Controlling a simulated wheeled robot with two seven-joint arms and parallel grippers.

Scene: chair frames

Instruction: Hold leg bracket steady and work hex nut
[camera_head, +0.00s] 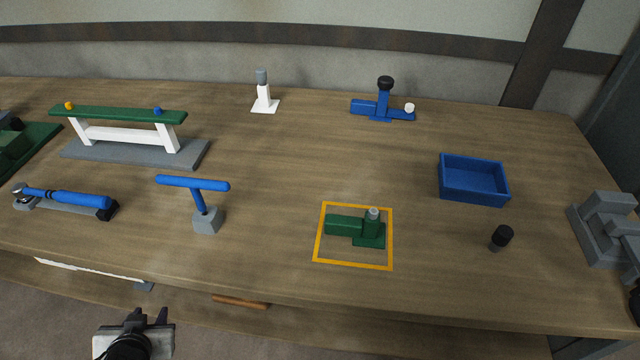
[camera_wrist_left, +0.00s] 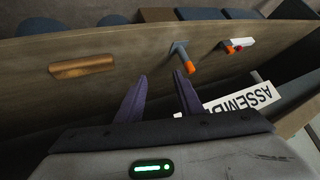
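A green bracket (camera_head: 345,226), which looks like the leg bracket, lies inside an orange square outline (camera_head: 316,250) on the table. A small grey piece (camera_head: 374,213) stands on its upright block; it may be the hex nut, but it is too small to tell its shape. My left gripper (camera_head: 148,316) is below the table's front edge, well left of the bracket and apart from it. In the left wrist view the left gripper (camera_wrist_left: 160,84) has its two dark fingers spread with nothing between them. My right gripper does not show.
A blue T-handle tool (camera_head: 193,184) stands left of the bracket. A blue tray (camera_head: 473,198), a black cylinder (camera_head: 502,236) and a grey stepped fixture (camera_head: 606,232) are to the right. A green-topped bench model (camera_head: 120,115) is far left. Table around the square is clear.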

